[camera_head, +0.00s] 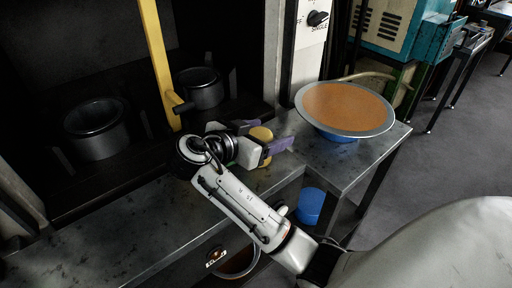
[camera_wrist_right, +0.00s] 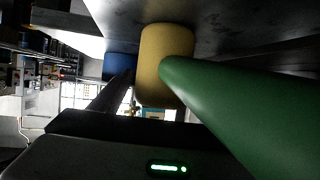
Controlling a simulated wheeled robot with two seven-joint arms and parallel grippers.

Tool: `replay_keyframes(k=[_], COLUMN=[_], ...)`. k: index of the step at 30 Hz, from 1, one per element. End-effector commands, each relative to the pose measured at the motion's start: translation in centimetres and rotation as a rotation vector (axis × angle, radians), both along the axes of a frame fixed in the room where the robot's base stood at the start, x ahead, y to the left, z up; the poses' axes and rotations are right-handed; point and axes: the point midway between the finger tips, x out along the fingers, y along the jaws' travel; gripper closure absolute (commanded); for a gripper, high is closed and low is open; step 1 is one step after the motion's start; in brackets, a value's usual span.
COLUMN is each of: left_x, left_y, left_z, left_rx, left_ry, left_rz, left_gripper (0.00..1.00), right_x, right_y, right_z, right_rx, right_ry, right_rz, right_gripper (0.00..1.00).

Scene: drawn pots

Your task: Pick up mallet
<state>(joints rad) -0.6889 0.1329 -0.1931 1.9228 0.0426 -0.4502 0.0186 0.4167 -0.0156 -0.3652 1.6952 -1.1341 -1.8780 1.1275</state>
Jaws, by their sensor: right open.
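The mallet has a yellow head (camera_head: 262,134), which shows on the metal bench in the camera_head view, between the purple fingers of my right gripper (camera_head: 268,137). The gripper is open around the head. I cannot tell whether either finger touches it. In the right wrist view the yellow head (camera_wrist_right: 165,62) is in the middle, with the thick green handle (camera_wrist_right: 235,100) running toward the lower right, close to the camera. My left gripper is not in view.
A wide metal dish with orange contents (camera_head: 345,106) stands on a blue base at the bench's right end. Dark pots (camera_head: 96,128) (camera_head: 201,88) and a yellow upright bar (camera_head: 157,60) stand behind. A blue container (camera_head: 310,206) is below the bench. The bench's left part is clear.

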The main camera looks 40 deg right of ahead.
Motion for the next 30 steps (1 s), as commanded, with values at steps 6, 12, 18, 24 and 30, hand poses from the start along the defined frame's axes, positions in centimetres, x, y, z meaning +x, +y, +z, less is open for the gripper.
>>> replay_keyframes(k=[6,12,18,24,30], left_x=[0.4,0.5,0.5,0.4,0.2], left_y=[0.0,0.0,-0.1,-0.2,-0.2], left_z=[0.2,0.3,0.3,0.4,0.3], left_rx=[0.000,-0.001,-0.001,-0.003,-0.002], left_ry=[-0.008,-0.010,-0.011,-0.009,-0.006], left_rz=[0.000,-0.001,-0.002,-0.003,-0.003], left_gripper=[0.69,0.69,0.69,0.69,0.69], right_x=[0.0,0.0,0.0,0.0,0.1], right_y=[0.0,0.0,0.0,0.0,0.1], right_z=[0.0,0.0,0.1,2.2,6.3], right_rx=[0.000,0.000,0.000,0.002,0.001], right_ry=[0.001,0.001,-0.002,-0.008,-0.008], right_rz=[-0.001,-0.001,-0.001,-0.001,-0.001], right_gripper=[0.53,0.86,0.86,0.86,0.86])
